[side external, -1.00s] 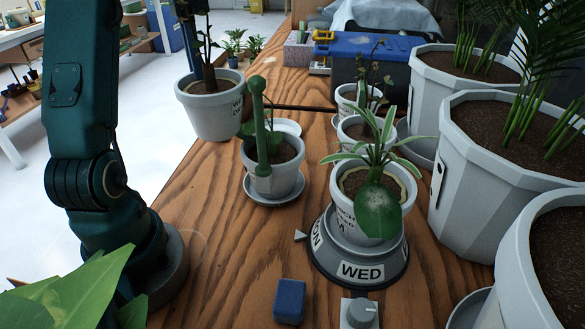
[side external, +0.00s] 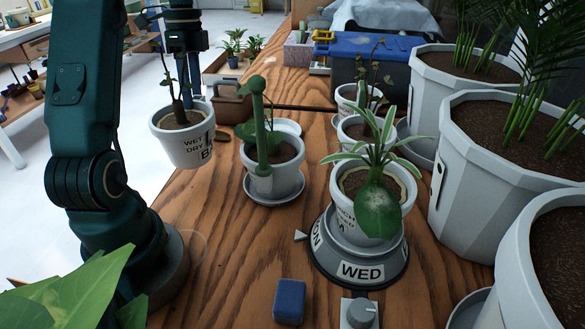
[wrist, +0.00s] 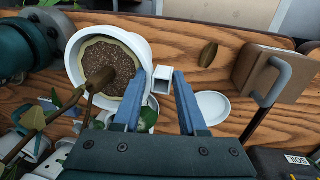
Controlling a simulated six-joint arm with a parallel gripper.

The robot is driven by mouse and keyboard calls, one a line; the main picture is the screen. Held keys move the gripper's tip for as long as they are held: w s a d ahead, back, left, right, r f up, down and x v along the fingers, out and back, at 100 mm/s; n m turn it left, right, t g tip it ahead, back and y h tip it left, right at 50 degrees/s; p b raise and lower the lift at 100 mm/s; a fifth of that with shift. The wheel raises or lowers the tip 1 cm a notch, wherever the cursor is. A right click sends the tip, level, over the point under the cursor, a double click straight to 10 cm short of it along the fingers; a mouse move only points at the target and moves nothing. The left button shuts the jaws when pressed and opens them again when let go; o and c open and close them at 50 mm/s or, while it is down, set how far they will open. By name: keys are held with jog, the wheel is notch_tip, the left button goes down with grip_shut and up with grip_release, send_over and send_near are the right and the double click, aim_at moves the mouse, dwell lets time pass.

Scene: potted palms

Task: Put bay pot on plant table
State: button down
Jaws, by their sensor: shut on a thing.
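The bay pot (side external: 181,149) is a pale grey pot with dark lettering, soil and a thin stem. It hangs slightly tilted in the air at the table's left edge in the side view. In the wrist view the pot (wrist: 142,43) fills the upper left. The wooden table (side external: 225,220) lies below. A round turntable (side external: 330,275) marked WED bears a potted striped-leaf plant (side external: 345,212).
A small pot on a saucer (side external: 262,197) stands right of the bay pot. A brown caddy (side external: 228,107) with a handle is behind. Large palm pots (side external: 470,190) crowd the right. A blue block (side external: 290,300) and a knob (side external: 360,312) are in front. The left-front table is bare.

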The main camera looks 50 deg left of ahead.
jog(key=shift+f, duration=2.95)
jog(key=shift+c, duration=2.3)
grip_release()
